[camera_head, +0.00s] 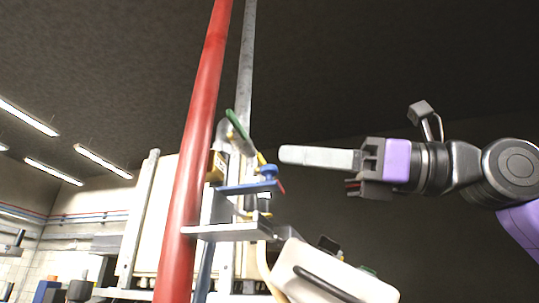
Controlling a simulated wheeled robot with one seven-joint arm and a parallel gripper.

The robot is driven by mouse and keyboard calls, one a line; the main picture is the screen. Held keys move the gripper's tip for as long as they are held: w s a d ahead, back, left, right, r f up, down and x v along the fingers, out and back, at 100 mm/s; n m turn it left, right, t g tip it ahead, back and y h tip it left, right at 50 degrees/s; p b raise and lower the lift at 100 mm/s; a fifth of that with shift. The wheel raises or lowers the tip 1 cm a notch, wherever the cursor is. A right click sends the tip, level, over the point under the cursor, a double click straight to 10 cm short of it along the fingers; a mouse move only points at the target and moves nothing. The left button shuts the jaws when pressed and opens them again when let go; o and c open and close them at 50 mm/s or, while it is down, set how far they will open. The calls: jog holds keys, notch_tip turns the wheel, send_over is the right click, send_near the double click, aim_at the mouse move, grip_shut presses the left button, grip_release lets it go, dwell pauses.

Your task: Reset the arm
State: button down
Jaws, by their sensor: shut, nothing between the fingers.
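My gripper (286,155) is at the right-middle of the head view, on my purple and black arm. Its long grey fingers point left and lie together, shut, with nothing visible held. The fingertips appear just right of a cluster of small items by the poles; the distance in depth cannot be told.
A red pole (196,150) and a thinner grey pole (244,80) rise left of the gripper. A blue shelf piece (247,188) and a grey bracket (228,231) jut out beside them. A white rounded body (335,275) stands below. The upper right looks clear.

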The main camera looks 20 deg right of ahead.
jog(key=shift+s+d+f, duration=0.15)
jog(key=shift+s+d, duration=0.3)
jog(key=shift+d, duration=0.05)
